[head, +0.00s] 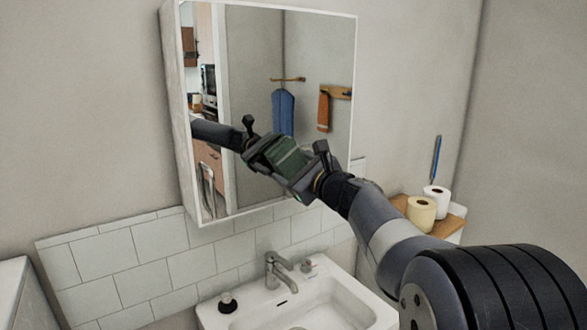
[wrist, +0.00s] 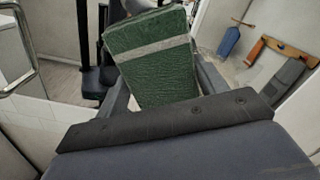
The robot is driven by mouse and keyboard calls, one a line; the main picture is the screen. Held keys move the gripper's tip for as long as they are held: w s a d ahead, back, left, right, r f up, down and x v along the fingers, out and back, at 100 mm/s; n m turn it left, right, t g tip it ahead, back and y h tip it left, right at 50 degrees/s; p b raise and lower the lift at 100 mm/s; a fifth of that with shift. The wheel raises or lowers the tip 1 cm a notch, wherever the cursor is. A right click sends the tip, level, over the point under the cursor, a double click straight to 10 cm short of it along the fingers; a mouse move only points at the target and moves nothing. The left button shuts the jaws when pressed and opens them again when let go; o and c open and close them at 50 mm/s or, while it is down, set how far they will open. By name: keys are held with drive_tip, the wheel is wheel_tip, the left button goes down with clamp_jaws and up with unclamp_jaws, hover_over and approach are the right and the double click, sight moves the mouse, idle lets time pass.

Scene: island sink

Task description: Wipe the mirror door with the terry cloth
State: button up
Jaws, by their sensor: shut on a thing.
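The mirror door (head: 240,60) is the front of a white wall cabinet above the sink, and it looks closed. My gripper (head: 298,176) is shut on a folded dark green terry cloth (head: 288,160) in front of the lower middle of the mirror. The cloth meets its own reflection, so it is at or very near the glass; I cannot tell if it touches. In the wrist view the cloth (wrist: 150,62) shows its grey stripe, held between the fingers. My arm hides part of the mirror's lower right.
A white sink (head: 335,300) with a chrome tap (head: 278,268) is below. A soap dispenser (head: 227,303) stands on its left rim. Paper rolls (head: 421,214) stand on a wooden shelf at right. Hanging blue and orange towels show only as reflections.

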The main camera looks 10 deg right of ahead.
drive_tip(key=shift+w+d+p, duration=1.2)
drive_tip(key=shift+w+d, duration=1.1)
drive_tip(key=shift+d, duration=3.2)
drive_tip(key=shift+s+a+b, duration=0.35)
drive_tip(key=shift+a+b, duration=0.1)
drive_tip(key=shift+a, duration=0.4)
drive_tip(key=shift+s+a+b, duration=0.35)
drive_tip(key=shift+a+b, duration=0.15)
drive_tip(key=shift+a, duration=0.3)
drive_tip(key=shift+s+a+b, duration=0.35)
drive_tip(key=shift+a+b, duration=0.1)
drive_tip(key=shift+a, duration=0.4)
drive_tip(key=shift+s+a+b, duration=0.35)
drive_tip(key=shift+s+a, duration=0.05)
drive_tip(key=shift+a, duration=0.65)
drive_tip(key=shift+s+a+b, duration=0.4)
drive_tip(key=shift+s+a, duration=0.05)
drive_tip(key=shift+a, duration=0.6)
drive_tip(key=shift+s+a+b, duration=0.35)
drive_tip(key=shift+s+a, duration=0.05)
drive_tip(key=shift+a, duration=0.65)
drive_tip(key=shift+s+d, duration=0.1)
drive_tip(key=shift+b+v, duration=0.55)
drive_tip(key=shift+v, duration=2.25)
